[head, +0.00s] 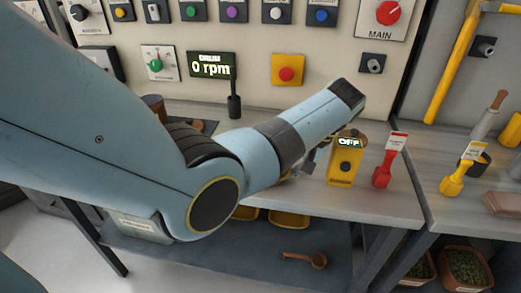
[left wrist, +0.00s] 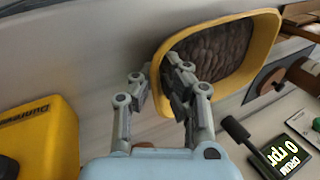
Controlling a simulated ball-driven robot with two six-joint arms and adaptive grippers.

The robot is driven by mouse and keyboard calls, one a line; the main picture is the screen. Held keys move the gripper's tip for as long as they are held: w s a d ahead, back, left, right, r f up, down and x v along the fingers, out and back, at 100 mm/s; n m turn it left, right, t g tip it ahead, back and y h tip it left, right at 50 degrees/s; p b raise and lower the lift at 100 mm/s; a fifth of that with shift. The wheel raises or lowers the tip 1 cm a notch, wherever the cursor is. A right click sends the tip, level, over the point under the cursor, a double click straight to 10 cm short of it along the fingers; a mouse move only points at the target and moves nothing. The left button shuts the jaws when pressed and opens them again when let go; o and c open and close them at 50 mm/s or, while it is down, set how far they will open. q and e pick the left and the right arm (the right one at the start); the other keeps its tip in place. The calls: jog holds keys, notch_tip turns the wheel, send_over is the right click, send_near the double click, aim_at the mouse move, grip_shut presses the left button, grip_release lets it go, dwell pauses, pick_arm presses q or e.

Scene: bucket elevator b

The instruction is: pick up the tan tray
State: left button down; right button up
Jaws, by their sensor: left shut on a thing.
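In the left wrist view a tray with a yellow-tan rim (left wrist: 266,40) holds dark brown, lumpy contents. My left gripper (left wrist: 157,74) is shut on the tray's near wall, one finger outside the rim and one inside. In the head view my left arm reaches over the bench, and it mostly hides the left gripper (head: 318,152) and the tray. I cannot tell whether the tray touches the bench. My right gripper is in neither view.
A yellow box with an OFF display (head: 345,160), a red tagged tool (head: 384,172) and a yellow tagged tool (head: 455,182) stand right of the gripper. A control panel (head: 340,55) rises behind. A brown scoop (head: 308,259) lies on the lower shelf.

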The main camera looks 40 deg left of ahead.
pick_arm(q)
notch_tip(320, 180, up, 10)
dwell(0.5)
dwell(0.6)
